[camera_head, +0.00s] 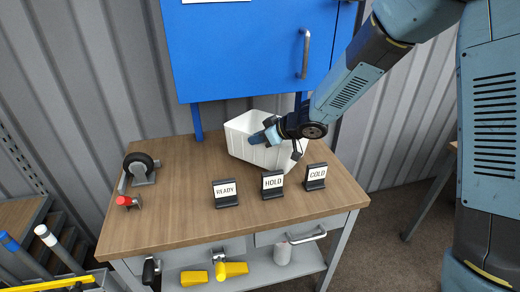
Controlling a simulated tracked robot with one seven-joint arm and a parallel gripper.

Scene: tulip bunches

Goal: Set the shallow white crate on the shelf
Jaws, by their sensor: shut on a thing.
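A white crate (240,142) with ribbed walls is at the back middle of the wooden table, behind the label stands. My gripper (270,136) reaches in from the upper right and is shut on the crate's wall. My gripper and wrist cover part of the rim and inside. I cannot tell whether the crate rests on the tabletop or is held just above it. A grey lower shelf (306,262) shows under the table, below the drawers.
Label stands READY (225,192), HOLD (272,183) and COLD (316,175) stand on the table (170,218). A caster wheel (139,168) and a red-topped item (124,201) lie left. A blue cabinet (245,50) hangs behind. Yellow items (232,269) and a pale cylinder (282,253) are below.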

